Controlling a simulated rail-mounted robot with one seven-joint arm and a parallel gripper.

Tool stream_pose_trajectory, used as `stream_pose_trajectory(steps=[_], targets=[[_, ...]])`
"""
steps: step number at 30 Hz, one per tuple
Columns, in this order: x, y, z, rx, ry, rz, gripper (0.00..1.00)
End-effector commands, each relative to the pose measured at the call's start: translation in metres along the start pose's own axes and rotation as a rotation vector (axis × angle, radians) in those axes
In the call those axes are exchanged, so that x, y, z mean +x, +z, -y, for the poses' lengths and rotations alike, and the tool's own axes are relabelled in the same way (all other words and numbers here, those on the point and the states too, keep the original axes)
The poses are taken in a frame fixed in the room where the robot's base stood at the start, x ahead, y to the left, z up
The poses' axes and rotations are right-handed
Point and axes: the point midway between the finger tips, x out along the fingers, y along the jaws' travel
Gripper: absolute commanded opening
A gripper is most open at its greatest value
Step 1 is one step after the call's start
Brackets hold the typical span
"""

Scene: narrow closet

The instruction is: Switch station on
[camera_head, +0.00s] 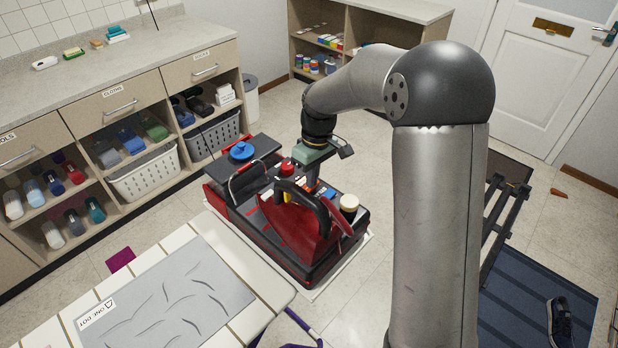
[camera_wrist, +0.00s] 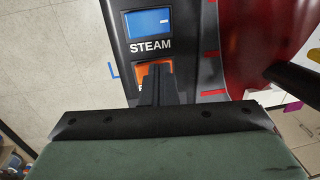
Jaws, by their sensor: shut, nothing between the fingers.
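The station is a red and black machine (camera_head: 262,222) on a pale mat on the floor, with a black handle on top. In the wrist view its dark panel (camera_wrist: 200,60) carries a blue rocker switch (camera_wrist: 149,23) above the word STEAM. Below that word is an orange switch (camera_wrist: 127,74), partly hidden by my gripper. My gripper (camera_wrist: 157,70) is shut and empty, with its fingertips over the orange switch; I cannot tell whether they touch it. A label under the orange switch is mostly covered. In the head view my gripper (camera_head: 311,188) points down at the station's top.
An ironing board (camera_head: 262,300) with a grey cloth (camera_head: 165,300) stands in front. Cabinets with baskets and bottles (camera_head: 120,100) line the left. A bin (camera_head: 251,100) stands behind. A dark mat with a shoe (camera_head: 562,322) lies at the right.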

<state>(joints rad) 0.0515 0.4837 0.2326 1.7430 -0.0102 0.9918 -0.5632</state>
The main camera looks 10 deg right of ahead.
Motion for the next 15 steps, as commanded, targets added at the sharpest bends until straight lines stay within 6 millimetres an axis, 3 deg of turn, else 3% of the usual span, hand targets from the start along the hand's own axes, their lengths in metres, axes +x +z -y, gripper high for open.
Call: stream_pose_trajectory(steps=[10,15], targets=[[-0.001,0.000,-0.001,-0.001,0.000,0.000,0.00],[-0.018,0.000,0.003,-0.001,0.001,-0.001,0.00]])
